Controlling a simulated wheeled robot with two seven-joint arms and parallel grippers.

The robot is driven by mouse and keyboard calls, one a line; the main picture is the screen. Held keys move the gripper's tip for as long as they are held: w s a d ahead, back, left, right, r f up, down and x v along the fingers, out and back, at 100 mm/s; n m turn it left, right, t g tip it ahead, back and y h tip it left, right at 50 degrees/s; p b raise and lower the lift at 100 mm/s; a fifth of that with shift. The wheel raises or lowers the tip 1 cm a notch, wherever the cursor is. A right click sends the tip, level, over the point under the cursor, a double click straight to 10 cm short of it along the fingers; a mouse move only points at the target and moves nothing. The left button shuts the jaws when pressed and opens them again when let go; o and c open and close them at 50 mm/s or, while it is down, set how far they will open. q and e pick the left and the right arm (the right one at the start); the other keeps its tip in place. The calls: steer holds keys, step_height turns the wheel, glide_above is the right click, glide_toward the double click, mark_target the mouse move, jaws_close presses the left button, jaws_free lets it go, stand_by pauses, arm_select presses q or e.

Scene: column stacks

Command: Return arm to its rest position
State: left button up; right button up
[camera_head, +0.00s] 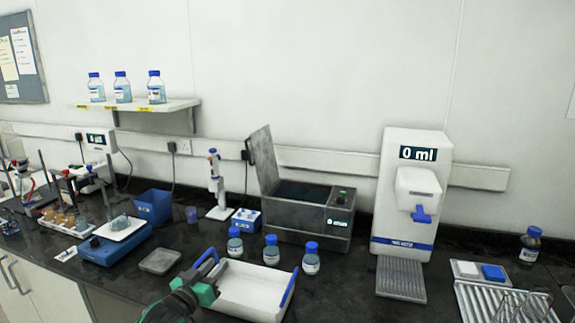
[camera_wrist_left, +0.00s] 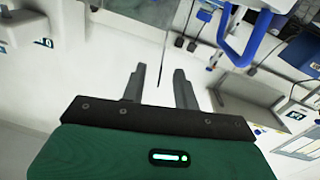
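My left arm comes in at the bottom of the head view. Its green and dark gripper (camera_head: 214,273) is in front of the left end of a white tray (camera_head: 250,303) with blue handles. In the left wrist view, the two dark fingers of my left gripper (camera_wrist_left: 159,82) stand apart with nothing held between them. A blue handle (camera_wrist_left: 232,45) is off to the right of the fingers, apart from them. My right arm and gripper are not in view.
Three blue-capped bottles (camera_head: 271,250) stand just behind the tray. A grey water bath (camera_head: 318,212) with its lid raised and a white dispenser (camera_head: 409,200) are farther back. A blue scale (camera_head: 113,243) is at the left. Bare dark counter (camera_head: 345,285) lies right of the tray.

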arm_select(q)
steer(key=s+d+f+g+y, duration=0.1)
steer(key=s+f+g+y, duration=0.15)
steer(key=s+f, duration=0.7)
steer(key=s+f+g+y, duration=0.2)
steer(key=s+f+g, duration=0.2)
steer(key=s+f, duration=0.55)
steer(key=s+a+g+y, duration=0.15)
steer(key=s+g, duration=0.25)
steer(key=s, duration=0.9)
steer(key=s+a+g+y, duration=0.1)
steer(key=s+a+g, duration=0.2)
steer(key=s, duration=1)
step_height(320, 180, down, 30)
steer(key=g, duration=0.1)
steer(key=s+a+f, duration=0.1)
steer(key=s+f, duration=0.8)
steer(key=f, duration=0.1)
steer(key=s+a+f+g, duration=0.1)
steer(key=s+a+f, duration=0.1)
steer(key=s+f, duration=0.8)
steer(key=shift+s+a+f, duration=0.25)
steer(key=shift+f, duration=0.15)
steer(key=shift+g, duration=0.25)
